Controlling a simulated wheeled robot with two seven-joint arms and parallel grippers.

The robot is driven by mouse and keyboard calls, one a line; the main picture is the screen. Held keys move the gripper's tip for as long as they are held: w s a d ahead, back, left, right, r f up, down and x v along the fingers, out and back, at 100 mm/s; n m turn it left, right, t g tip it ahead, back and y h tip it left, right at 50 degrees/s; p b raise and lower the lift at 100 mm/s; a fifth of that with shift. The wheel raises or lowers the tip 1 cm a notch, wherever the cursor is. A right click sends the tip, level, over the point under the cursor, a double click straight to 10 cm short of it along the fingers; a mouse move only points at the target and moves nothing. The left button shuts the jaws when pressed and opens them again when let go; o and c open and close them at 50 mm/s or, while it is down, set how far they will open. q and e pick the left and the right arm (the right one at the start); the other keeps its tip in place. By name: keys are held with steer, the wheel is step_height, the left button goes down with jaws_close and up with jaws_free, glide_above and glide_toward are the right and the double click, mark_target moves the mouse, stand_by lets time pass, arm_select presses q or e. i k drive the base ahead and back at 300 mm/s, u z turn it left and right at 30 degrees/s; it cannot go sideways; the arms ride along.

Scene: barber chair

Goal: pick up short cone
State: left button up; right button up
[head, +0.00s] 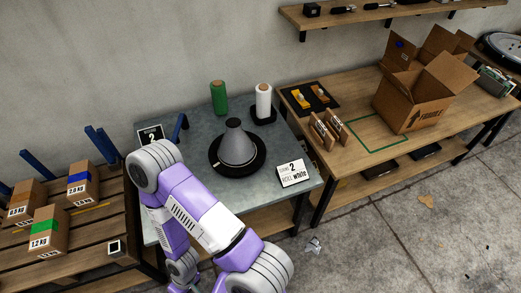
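A short grey cone (238,144) stands upright on a round black base (217,166) in the middle of the grey metal table. A purple and white arm of mine crosses the front left of this table. It bends at its upper joint and folds back down toward the bottom edge. Neither of my grippers can be made out in the head view. The arm hides part of the table's front left, but the cone is in plain view with nothing touching it.
A green roll (219,98) and a white roll (263,101) stand behind the cone. A white sign (293,173) stands at its right. A wooden table (350,90) with an open cardboard box (420,100) is at right; a pallet with boxes (48,232) is at left.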

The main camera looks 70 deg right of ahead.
mark_target(236, 148)
steer(key=k, duration=0.35)
steer(key=z, duration=0.95)
